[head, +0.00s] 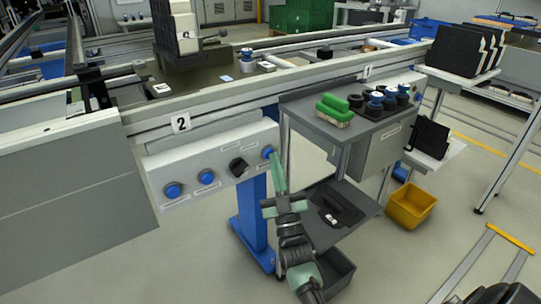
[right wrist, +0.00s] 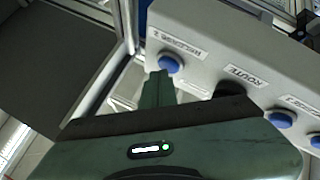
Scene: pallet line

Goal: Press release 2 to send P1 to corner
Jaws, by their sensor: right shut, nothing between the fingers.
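A light control panel (head: 218,160) hangs from the line below a "2" sign (head: 180,123). It carries blue buttons and a dark route knob (head: 239,167), which also shows in the right wrist view (right wrist: 231,91). The release 2 button (head: 267,152) is blue, at the panel's right end. It shows in the right wrist view (right wrist: 169,64) beside its label. My right gripper (head: 274,160) is shut and empty, its tips at this button; I cannot tell whether they touch it. A dark pallet (head: 205,77) sits on the line; I cannot read P1 on it. My left gripper is not in view.
A yellow bin (head: 411,206) stands on the floor to the right.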

